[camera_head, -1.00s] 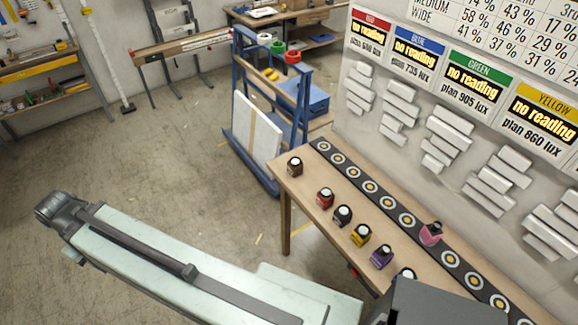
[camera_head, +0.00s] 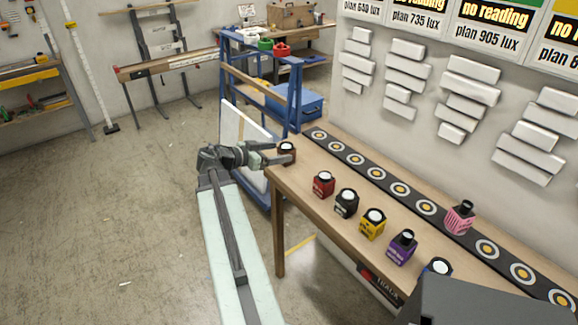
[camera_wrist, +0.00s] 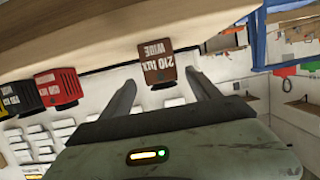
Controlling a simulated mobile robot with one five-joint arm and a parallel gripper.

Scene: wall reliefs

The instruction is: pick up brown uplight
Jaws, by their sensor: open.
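The brown uplight (camera_head: 287,154) stands at the far left end of the wooden table, its round light top facing up. In the wrist view the brown uplight (camera_wrist: 158,61) appears upside down, with its label reading "210 lux wide". My gripper (camera_head: 272,154) reaches in from the left at the table's end. In the wrist view the open fingers of my gripper (camera_wrist: 160,92) lie to either side of the uplight's lower picture edge. I cannot tell whether either finger touches it.
Red (camera_head: 323,184), black (camera_head: 346,203), yellow (camera_head: 373,223) and purple (camera_head: 402,247) uplights stand in a row along the table (camera_head: 300,172). A pink uplight (camera_head: 460,217) is on the dark strip with round spots (camera_head: 375,175). A blue cart (camera_head: 262,95) stands behind the table's end.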

